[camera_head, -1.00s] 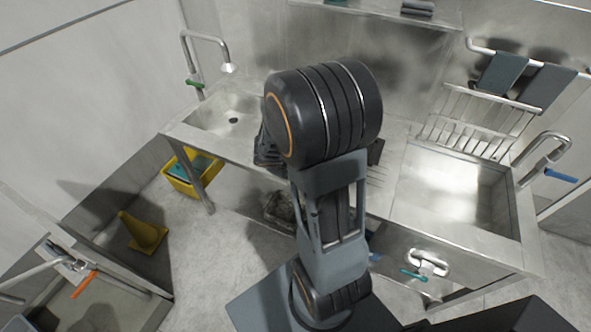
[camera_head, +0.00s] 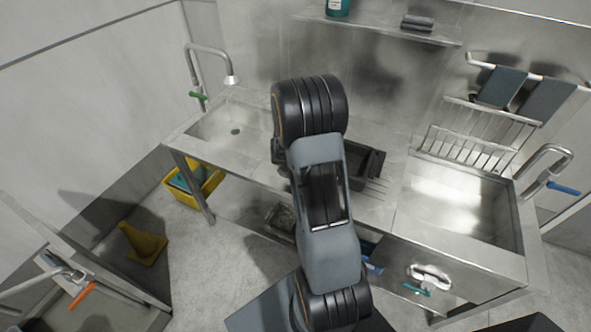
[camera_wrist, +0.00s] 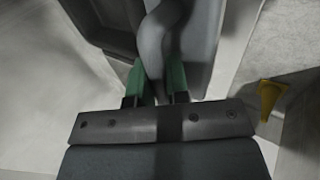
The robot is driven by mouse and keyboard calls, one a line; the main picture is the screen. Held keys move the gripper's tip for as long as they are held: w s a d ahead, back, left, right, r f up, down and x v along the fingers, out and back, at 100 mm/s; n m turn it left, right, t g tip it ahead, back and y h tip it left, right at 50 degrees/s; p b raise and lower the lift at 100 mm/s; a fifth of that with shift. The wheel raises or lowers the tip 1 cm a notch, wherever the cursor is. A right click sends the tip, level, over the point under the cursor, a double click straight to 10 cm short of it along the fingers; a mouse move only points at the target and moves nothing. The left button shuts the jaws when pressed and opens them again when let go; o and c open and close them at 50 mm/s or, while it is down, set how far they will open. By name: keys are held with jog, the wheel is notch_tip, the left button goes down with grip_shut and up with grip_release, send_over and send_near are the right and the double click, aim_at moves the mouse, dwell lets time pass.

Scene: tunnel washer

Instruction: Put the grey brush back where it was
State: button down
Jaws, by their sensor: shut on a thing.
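My gripper (camera_wrist: 155,82) shows in the wrist view with two green fingertips. They are shut on a curved, smooth grey handle, which looks like the grey brush (camera_wrist: 160,40). The brush runs up between the fingers to the top of that view, so its far end is out of sight. In the head view my arm hides the gripper's fingers and the brush. A black tray (camera_head: 358,182) lies on the counter just right of my arm, partly covered by it.
The steel counter has a left basin (camera_head: 222,122) and a right basin (camera_head: 455,205). A wire rack (camera_head: 470,145) stands behind the right one. Taps rise at both ends. A yellow bin (camera_head: 205,190) and a yellow cone (camera_head: 143,243) stand on the floor at left.

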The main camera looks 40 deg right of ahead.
jog(key=shift+w+d+f, duration=0.2)
jog(key=shift+w+f, duration=0.35)
jog(key=shift+f, duration=0.1)
jog(key=shift+w+f, duration=0.2)
jog(key=shift+f, duration=1.55)
jog(key=shift+f, duration=0.15)
jog(key=c, duration=1.1)
grip_release()
jog(key=shift+s, duration=0.1)
jog(key=shift+a+r, duration=0.2)
jog(key=shift+r, duration=0.25)
jog(key=s+a+r+m+p, duration=0.1)
jog(key=s+a+r, duration=0.25)
jog(key=r, duration=0.35)
jog(key=s+a+r+m+y, duration=0.1)
jog(key=s+a+r+m, duration=0.2)
jog(key=r, duration=0.4)
jog(key=s+a+r+p, duration=0.1)
jog(key=s+a+r, duration=0.2)
jog(key=a+r, duration=0.3)
jog(key=s+a+r+m+t+y, duration=0.1)
jog(key=s+a+r+y, duration=0.4)
jog(key=a, duration=0.5)
jog(key=s+r, duration=0.2)
jog(key=s, duration=0.1)
jog(key=shift+s+a+m, duration=0.2)
jog(key=shift+s+m, duration=0.05)
jog(key=shift+m, duration=0.15)
